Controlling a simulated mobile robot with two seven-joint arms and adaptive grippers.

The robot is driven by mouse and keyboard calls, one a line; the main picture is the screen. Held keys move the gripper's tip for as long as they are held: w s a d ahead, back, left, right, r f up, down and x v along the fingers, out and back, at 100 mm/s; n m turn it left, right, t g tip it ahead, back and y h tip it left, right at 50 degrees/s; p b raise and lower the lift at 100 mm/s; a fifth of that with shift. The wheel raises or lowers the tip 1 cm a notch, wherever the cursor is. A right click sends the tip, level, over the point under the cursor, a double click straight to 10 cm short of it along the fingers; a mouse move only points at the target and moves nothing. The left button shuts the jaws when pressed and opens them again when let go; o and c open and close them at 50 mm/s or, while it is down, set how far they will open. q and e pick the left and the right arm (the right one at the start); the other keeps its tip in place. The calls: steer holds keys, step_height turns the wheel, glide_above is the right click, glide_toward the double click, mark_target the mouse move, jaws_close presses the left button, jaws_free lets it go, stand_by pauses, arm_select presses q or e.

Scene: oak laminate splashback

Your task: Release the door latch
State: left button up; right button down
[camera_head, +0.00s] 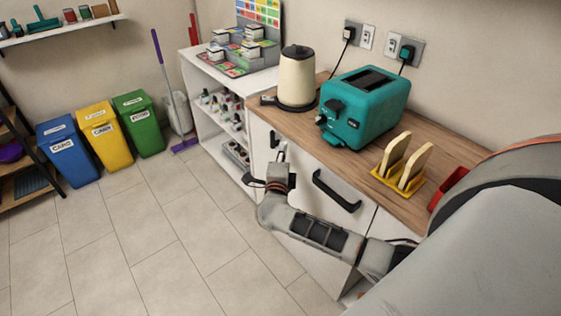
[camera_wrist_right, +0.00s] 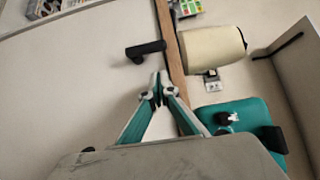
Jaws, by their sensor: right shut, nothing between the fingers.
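The door latch is a small black lever (camera_head: 274,139) near the top of a white cabinet door (camera_head: 299,178), just under the wooden counter. In the wrist view the latch (camera_wrist_right: 145,51) stands out from the pale door front, close to the counter edge. My right gripper (camera_head: 280,153) is in front of the door by the latch. In the wrist view its fingertips (camera_wrist_right: 160,86) are together and empty, with a small gap in the picture between them and the latch. Whether they touch cannot be told in the head view. My left gripper is not in view.
A black bar handle (camera_head: 336,191) is on the cabinet front, right of the latch. The counter (camera_head: 290,121) bears a cream kettle (camera_head: 297,80), a teal toaster (camera_head: 364,105) and a yellow rack (camera_head: 398,184). The tiled floor (camera_head: 150,230) at left is clear.

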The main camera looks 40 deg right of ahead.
mark_target(274, 142)
steer(key=w, duration=0.3)
steer(key=shift+w+a+f, duration=0.1)
steer(key=shift+a, duration=0.15)
steer(key=shift+w, duration=0.3)
steer(key=shift+w+r+p, duration=0.15)
steer(key=shift+r+p, duration=0.2)
steer(key=shift+n, duration=0.3)
steer(key=shift+p, duration=0.3)
steer(key=shift+w+g+y+p, duration=0.1)
steer(key=shift+g+y+p, duration=0.2)
